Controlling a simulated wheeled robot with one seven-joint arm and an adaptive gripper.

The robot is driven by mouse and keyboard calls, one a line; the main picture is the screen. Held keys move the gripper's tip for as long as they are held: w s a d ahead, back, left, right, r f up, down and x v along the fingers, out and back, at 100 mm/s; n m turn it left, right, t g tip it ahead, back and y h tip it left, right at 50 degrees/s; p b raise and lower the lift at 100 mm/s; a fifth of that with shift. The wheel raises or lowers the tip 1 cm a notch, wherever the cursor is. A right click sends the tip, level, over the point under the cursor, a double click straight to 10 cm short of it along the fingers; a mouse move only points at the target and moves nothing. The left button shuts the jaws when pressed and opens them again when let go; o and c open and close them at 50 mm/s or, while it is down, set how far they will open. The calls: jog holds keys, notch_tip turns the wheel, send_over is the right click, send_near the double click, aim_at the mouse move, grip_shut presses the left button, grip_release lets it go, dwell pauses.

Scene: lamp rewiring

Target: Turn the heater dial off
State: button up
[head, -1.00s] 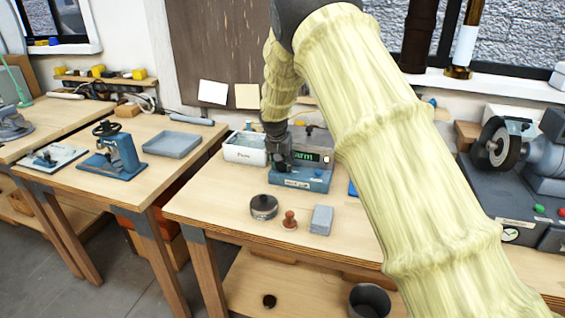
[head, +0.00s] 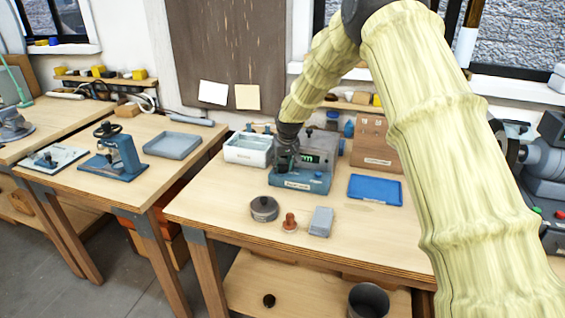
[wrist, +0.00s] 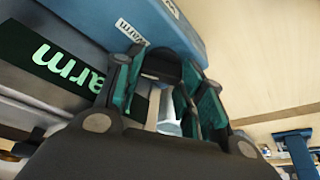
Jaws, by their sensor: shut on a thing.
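The heater (head: 315,181) is a blue-grey box on the middle bench. Its dark display shows green letters, partly covered by my gripper in the head view. In the wrist view the display (wrist: 65,68) reads "warm", and a small "Warm" label is on the blue edge. My gripper (head: 286,160) is at the left part of the heater's front. In the wrist view my gripper (wrist: 167,105) is shut on a pale grey piece (wrist: 168,118), which looks like the dial (wrist: 166,128). Most of the dial is hidden by the fingers, so its pointing cannot be read.
A white tub (head: 247,150) stands left of the heater. A blue tray (head: 375,190) and a wooden box (head: 374,145) are to the right. A dark round tin (head: 264,209), a red-brown stamp (head: 289,222) and a grey block (head: 320,221) stand in front. The bench's front right is clear.

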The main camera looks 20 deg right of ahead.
jog(key=n+y, duration=0.1)
jog(key=n, duration=0.1)
jog(key=n+y+p, duration=0.1)
jog(key=n, duration=0.2)
jog(key=shift+d+r+n, duration=0.15)
jog(key=shift+d+n, duration=0.05)
jog(key=shift+n, duration=0.1)
jog(key=n+g+y, duration=0.1)
jog(key=n, duration=0.3)
jog(key=shift+w, duration=0.1)
jog(key=shift+r+n+g+y, duration=0.1)
jog(key=shift+n+g+y, duration=0.3)
jog(key=shift+n, duration=0.5)
jog(key=shift+r+n, duration=0.1)
jog(key=shift+n, duration=0.2)
jog(key=o, duration=1)
jog(key=shift+r, duration=0.1)
